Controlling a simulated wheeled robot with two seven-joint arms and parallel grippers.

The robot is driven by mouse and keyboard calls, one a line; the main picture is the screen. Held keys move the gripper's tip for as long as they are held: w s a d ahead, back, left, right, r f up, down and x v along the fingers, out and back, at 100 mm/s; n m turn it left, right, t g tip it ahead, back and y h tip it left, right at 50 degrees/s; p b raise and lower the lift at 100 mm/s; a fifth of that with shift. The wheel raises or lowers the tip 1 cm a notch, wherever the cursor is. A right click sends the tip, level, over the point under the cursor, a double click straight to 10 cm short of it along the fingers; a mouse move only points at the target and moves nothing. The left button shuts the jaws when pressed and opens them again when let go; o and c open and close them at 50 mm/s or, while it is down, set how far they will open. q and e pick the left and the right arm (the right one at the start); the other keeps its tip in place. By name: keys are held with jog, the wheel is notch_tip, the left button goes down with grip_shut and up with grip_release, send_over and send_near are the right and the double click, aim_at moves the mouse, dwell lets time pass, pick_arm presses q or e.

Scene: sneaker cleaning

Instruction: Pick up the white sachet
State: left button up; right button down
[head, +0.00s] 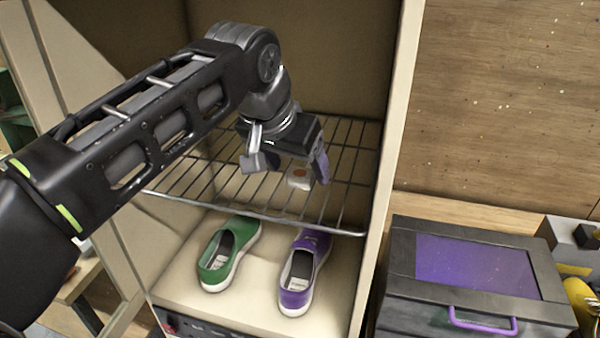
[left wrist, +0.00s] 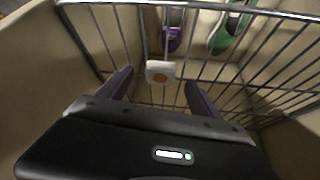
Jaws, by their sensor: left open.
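In the left wrist view the left gripper's fingers (left wrist: 158,85) are spread and hold nothing. My right gripper is in neither view.
A green shoe (head: 229,252) and a purple shoe (head: 305,272) stand on the cabinet floor below the rack. The cabinet's right wall edge (head: 398,110) is near. A dark box with a purple lid panel (head: 475,265) stands to the right outside.

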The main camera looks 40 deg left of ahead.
aim_at(296, 175)
pick_arm(q)
jog(key=shift+w+f, duration=0.35)
jog(key=shift+f, duration=0.25)
jog(key=shift+c, duration=0.2)
jog(key=c, duration=1.5)
jog(key=shift+a+r, duration=0.1)
jog(key=shift+r, duration=0.05)
jog(key=shift+s+a+r+b, duration=0.1)
jog(key=shift+r+b, duration=0.05)
jog(key=shift+b, duration=0.15)
notch_tip(296, 175, up, 7)
jog(key=shift+f, duration=0.15)
jog(key=s+a+p, duration=0.1)
jog(key=s+a, duration=0.4)
jog(key=a, duration=0.3)
jog(key=s+a+p, duration=0.2)
jog(key=s+a, duration=0.3)
jog(key=a, duration=0.4)
